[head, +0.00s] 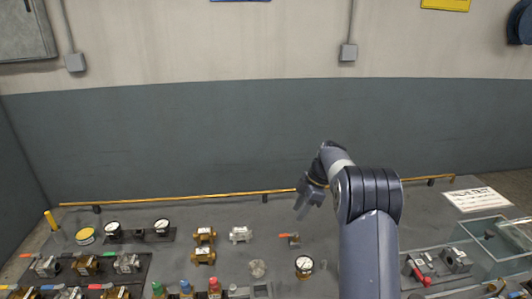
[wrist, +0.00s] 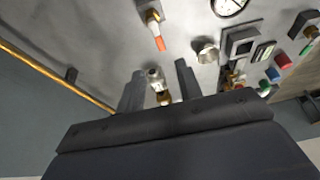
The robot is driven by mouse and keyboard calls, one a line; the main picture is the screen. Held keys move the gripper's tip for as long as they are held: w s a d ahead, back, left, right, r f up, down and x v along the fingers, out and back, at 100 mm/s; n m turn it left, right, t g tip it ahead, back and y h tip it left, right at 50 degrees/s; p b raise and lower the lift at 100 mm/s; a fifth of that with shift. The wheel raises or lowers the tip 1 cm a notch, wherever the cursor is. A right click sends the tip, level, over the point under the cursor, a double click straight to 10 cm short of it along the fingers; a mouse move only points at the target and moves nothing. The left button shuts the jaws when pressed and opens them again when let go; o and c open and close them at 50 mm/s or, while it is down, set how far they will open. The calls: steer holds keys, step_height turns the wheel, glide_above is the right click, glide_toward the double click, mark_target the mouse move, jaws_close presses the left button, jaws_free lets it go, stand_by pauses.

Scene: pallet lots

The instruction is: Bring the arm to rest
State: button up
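My gripper (head: 303,210) hangs in the air above the back part of the grey bench, left of my bent arm in the head view. In the wrist view its two dark fingers stand apart with nothing held between them, so my gripper (wrist: 158,78) is open. A silver fitting (wrist: 155,77) and a bit of brass show in the gap, lying on the bench beyond the fingers. My arm hides part of the bench.
The grey bench (head: 330,245) carries a silver fitting (head: 240,234), brass valves (head: 204,236), an orange-handled valve (head: 290,239) and a gauge (head: 304,266). A yellow rail (head: 170,199) runs along its back edge. A clear-walled bin (head: 490,245) stands right. Air above is free.

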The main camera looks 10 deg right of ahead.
mark_target(285, 235)
steer(key=p+x, duration=0.2)
steer(key=x, duration=0.7)
steer(key=shift+a+f, duration=0.25)
steer(key=shift+f, duration=0.1)
steer(key=shift+r+p, duration=0.25)
steer(key=shift+p, duration=0.35)
steer(key=shift+s+d+n+p, duration=0.1)
steer(key=shift+n+p, duration=0.3)
steer(key=shift+f, duration=0.15)
steer(key=shift+f+b, duration=0.2)
steer(key=shift+b, duration=0.6)
